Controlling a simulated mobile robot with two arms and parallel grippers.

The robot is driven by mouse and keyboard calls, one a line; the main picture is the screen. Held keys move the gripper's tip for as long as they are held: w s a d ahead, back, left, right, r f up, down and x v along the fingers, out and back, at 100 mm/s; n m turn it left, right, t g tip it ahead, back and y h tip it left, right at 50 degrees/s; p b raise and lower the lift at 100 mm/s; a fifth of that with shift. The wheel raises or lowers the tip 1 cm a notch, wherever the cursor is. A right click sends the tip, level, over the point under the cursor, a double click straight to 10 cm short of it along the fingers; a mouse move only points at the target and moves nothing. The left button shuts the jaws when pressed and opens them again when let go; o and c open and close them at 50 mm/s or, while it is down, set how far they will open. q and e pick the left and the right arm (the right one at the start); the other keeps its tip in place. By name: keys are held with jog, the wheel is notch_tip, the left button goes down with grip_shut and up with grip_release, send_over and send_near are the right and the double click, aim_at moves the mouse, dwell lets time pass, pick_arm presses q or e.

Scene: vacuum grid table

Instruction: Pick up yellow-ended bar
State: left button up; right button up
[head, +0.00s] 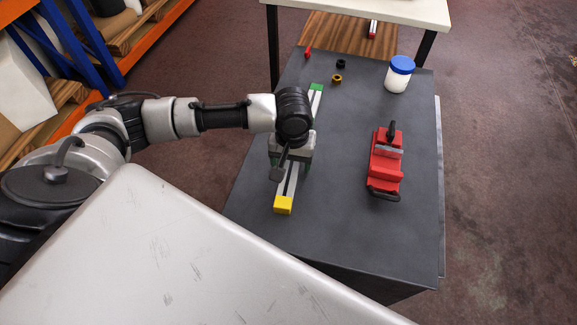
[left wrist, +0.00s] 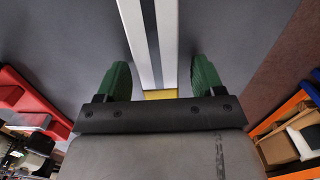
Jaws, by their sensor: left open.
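The yellow-ended bar (head: 290,178) lies lengthwise on the dark grey table (head: 340,235). It is pale with a dark centre strip, its yellow end near and its green end far. My left gripper (head: 290,164) is over its middle, open, and hides part of it. In the left wrist view the green fingers of my left gripper (left wrist: 160,82) stand one on each side of the bar (left wrist: 150,40), with gaps on both sides. A bit of the yellow end shows between them. The height of the fingertips over the table is unclear. My right gripper is not in view.
A red vise-like tool (head: 386,162) lies to the right of the bar. A white jar with a blue lid (head: 399,74) stands at the back right. A small red piece (head: 308,52), a black nut (head: 341,64) and a brass nut (head: 337,79) lie near the far edge.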

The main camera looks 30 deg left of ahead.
pick_arm(q)
jog(key=c, duration=1.1)
jog(key=shift+r, duration=0.1)
jog(key=shift+w+r, duration=0.1)
jog(key=shift+r, duration=0.45)
jog(key=r, duration=0.2)
jog(key=d+r, duration=0.1)
jog(key=shift+w+d+r, duration=0.1)
jog(key=shift+w+r, duration=0.2)
jog(key=shift+r, duration=0.05)
jog(key=shift+w+d+r+p, duration=0.9)
jog(key=shift+d+r+p, duration=0.45)
jog(key=shift+r, duration=0.4)
jog(key=shift+w+d+r+p, duration=0.85)
jog(key=shift+d+r+p, duration=0.3)
jog(key=shift+d+r, duration=0.55)
jog(key=shift+w+d+r+p, duration=0.9)
jog(key=shift+d+r+p, duration=0.4)
jog(key=shift+r, duration=0.55)
